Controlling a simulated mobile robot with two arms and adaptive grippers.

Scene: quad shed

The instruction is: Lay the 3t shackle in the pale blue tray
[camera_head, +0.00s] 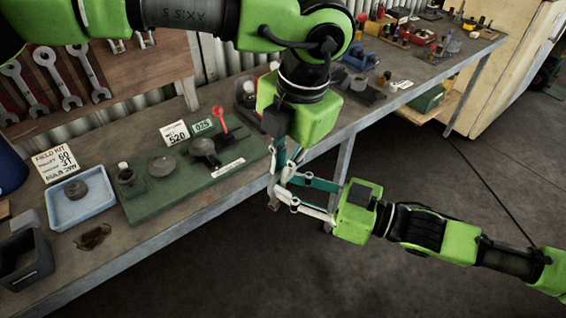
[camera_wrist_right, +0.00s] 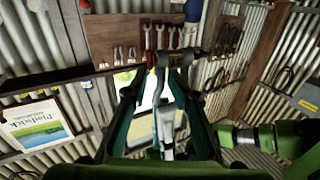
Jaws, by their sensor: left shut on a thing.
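The pale blue tray (camera_head: 88,211) lies at the left of the bench with a dark round piece (camera_head: 74,189) in it. My left gripper (camera_head: 274,192) points down just off the bench's front edge and is shut on a small brownish thing (camera_head: 273,204). Fingers hide most of that thing, so I cannot clearly make out its shape. My right gripper (camera_head: 283,186) comes in from the right with its fingers apart, close against the left gripper's fingertips. The right wrist view shows its two dark teal fingers around a grey-white shape (camera_wrist_right: 165,110).
A green board (camera_head: 165,205) beside the tray carries several dark parts, a red piece (camera_head: 219,117) and labels. A field kit card (camera_head: 56,164) stands behind the tray. A dark bin (camera_head: 24,260) and a brown scrap (camera_head: 93,237) are near it. Open floor lies in front.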

